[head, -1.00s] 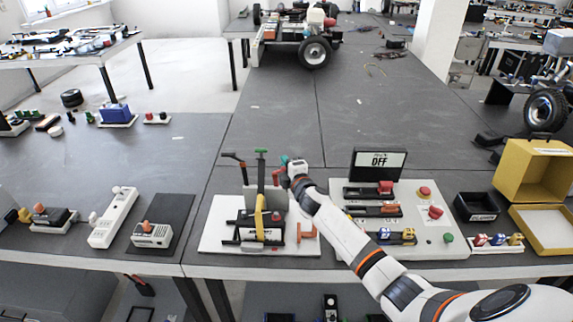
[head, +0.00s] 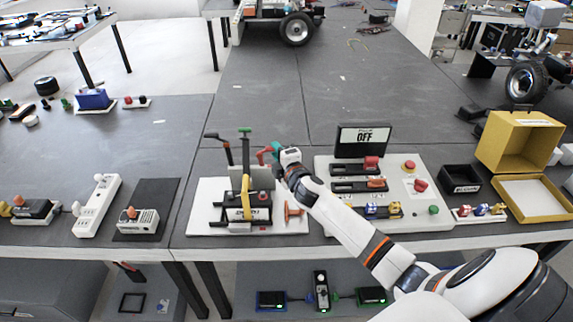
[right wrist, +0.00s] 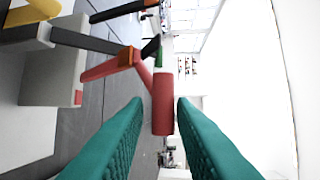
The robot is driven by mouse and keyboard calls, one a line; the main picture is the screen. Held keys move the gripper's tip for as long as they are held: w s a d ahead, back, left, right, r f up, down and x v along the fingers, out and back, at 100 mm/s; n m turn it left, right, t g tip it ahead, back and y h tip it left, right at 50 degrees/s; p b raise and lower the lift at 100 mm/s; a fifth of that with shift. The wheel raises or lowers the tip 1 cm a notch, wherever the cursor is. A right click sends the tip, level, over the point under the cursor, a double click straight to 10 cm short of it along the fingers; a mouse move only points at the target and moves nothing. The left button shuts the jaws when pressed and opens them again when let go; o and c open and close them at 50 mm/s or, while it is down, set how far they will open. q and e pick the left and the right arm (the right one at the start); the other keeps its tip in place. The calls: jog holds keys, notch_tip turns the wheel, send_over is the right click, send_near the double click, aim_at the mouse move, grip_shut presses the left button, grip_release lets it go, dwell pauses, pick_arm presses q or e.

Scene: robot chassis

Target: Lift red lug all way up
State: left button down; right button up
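The red lug (head: 266,154) stands at the back right of a white-based fixture (head: 208,216) with a yellow strap and a green-topped post. My right gripper (head: 278,150) is at the lug, coming from the right. In the right wrist view the lug (right wrist: 162,103) is a red cylinder on a red arm that joins the fixture. Its end lies between the two teal fingers of my right gripper (right wrist: 160,103), with a visible gap on each side. The fingers are open. My left gripper is not in view.
Right of the fixture stands a white control panel (head: 334,215) with an "OFF" display (head: 363,138). A black bin (head: 459,179) and a yellow box (head: 518,140) are farther right. A power strip (head: 97,207) lies left. The table behind the fixture is largely clear.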

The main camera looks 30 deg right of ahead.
jog(key=s+a+b, duration=0.1)
jog(key=s, duration=0.5)
jog(key=shift+s+r, duration=0.35)
jog(key=shift+c, duration=0.3)
jog(key=shift+f, duration=0.15)
jog(key=shift+c, duration=1.4)
jog(key=s+f+n+t+y+b, duration=0.1)
jog(key=b, duration=0.3)
jog(key=s+d+f+n+t+y+b, duration=0.1)
jog(key=f+b, duration=0.1)
jog(key=b, duration=0.2)
jog(key=s+d+f+n+y+b, duration=0.1)
jog(key=b, duration=0.4)
jog(key=shift+s+d+f+t, duration=0.2)
jog(key=shift+s+t, duration=0.2)
grip_shut()
jog(key=w+a+r+n+y+b, duration=0.2)
jog(key=w+n+y+b, duration=0.1)
jog(key=w, duration=0.5)
jog(key=shift+w+r+n+y+b, duration=0.4)
jog(key=shift+n+y, duration=0.5)
jog(key=shift+y, duration=0.1)
